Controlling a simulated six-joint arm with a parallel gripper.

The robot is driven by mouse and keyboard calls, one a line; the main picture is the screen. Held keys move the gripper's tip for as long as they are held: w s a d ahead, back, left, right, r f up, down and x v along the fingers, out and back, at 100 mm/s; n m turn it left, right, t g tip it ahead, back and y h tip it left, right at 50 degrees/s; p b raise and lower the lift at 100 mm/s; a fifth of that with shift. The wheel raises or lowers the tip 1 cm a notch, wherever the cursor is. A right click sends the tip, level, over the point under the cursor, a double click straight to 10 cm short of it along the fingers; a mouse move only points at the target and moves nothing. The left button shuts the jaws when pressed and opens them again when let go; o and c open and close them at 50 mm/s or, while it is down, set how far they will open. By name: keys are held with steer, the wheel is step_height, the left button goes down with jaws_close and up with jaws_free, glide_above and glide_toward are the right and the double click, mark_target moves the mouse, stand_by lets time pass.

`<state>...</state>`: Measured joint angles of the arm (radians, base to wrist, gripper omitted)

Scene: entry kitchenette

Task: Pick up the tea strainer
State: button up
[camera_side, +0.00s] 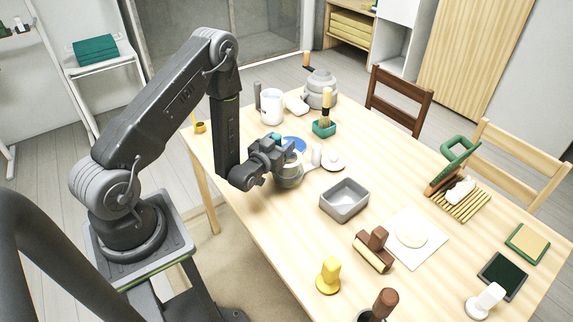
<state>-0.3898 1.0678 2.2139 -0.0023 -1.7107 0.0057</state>
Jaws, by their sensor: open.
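My gripper (288,156) is low over the left part of the wooden table, its jaws open. I cannot tell whether the jaws touch the vessel. I cannot pick out the tea strainer for certain at this size; it may be partly hidden by the gripper. A round whitish piece with a knob (334,162) lies just right of the vessel. A small white cylinder (316,154) stands between them. A blue round dish (294,142) shows behind the gripper.
A white mug (272,107), a green holder with a brush (324,127) and a grey stacked pot (320,88) stand behind. A grey bin (344,200) sits to the right. The wooden table (283,222) is clear along its near left edge.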

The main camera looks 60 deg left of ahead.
steer(key=shift+w, duration=0.1)
jaws_close()
stand_by(0.5)
